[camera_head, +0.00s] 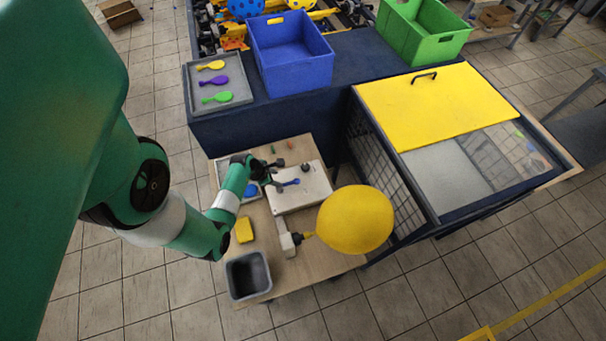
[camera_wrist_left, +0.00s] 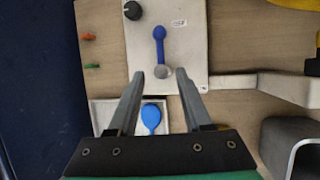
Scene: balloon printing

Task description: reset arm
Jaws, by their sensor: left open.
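My left gripper (camera_head: 278,174) is over the wooden table, at the left edge of the white machine panel (camera_head: 312,192). In the left wrist view the gripper (camera_wrist_left: 161,74) is open, its two fingers spread with nothing held between them. A blue lever (camera_wrist_left: 158,45) with a grey end lies just ahead of the fingertips; I cannot tell the height gap. A black knob (camera_wrist_left: 133,10) is beside it. A small white tray (camera_wrist_left: 103,112) with a blue balloon (camera_wrist_left: 151,115) shows below and between the fingers. My right gripper is not in view.
An inflated yellow balloon (camera_head: 355,219) sits at the nozzle on the table's right. A grey bin (camera_head: 248,275) and a yellow block (camera_head: 244,230) are near the front. A tray of balloons (camera_head: 238,92), a blue crate (camera_head: 290,65) and a yellow-lidded cage (camera_head: 435,103) stand behind.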

